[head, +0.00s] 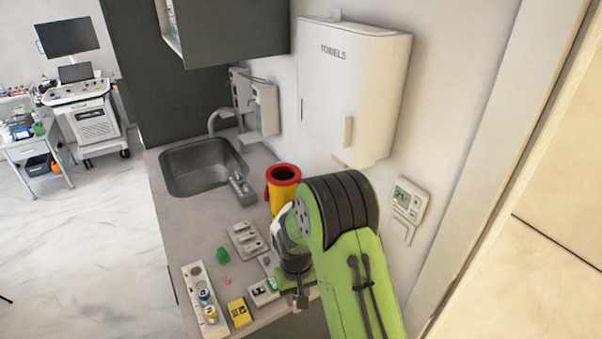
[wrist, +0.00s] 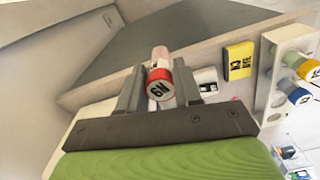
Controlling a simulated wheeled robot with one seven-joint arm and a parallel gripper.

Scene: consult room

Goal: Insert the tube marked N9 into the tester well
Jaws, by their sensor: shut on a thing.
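The tube marked N9 (wrist: 159,82) has a red cap with its label towards the wrist camera. My gripper (wrist: 158,88) is shut on it, one finger on each side, in the wrist view. In the head view my gripper (head: 297,290) is at the counter's front edge, partly hidden by my arm. A small white device (head: 264,291), apparently the tester, lies on the counter just left of my gripper. Part of it shows behind the right finger in the wrist view (wrist: 206,77). I cannot make out its well clearly. The tube appears apart from it.
A white rack (head: 194,275) holds tubes with blue and yellow caps. A yellow box (head: 239,312) lies between rack and device. A grey holder (head: 246,240), a green item (head: 222,254) and a yellow-and-red bin (head: 284,190) stand further back, before the sink (head: 203,167).

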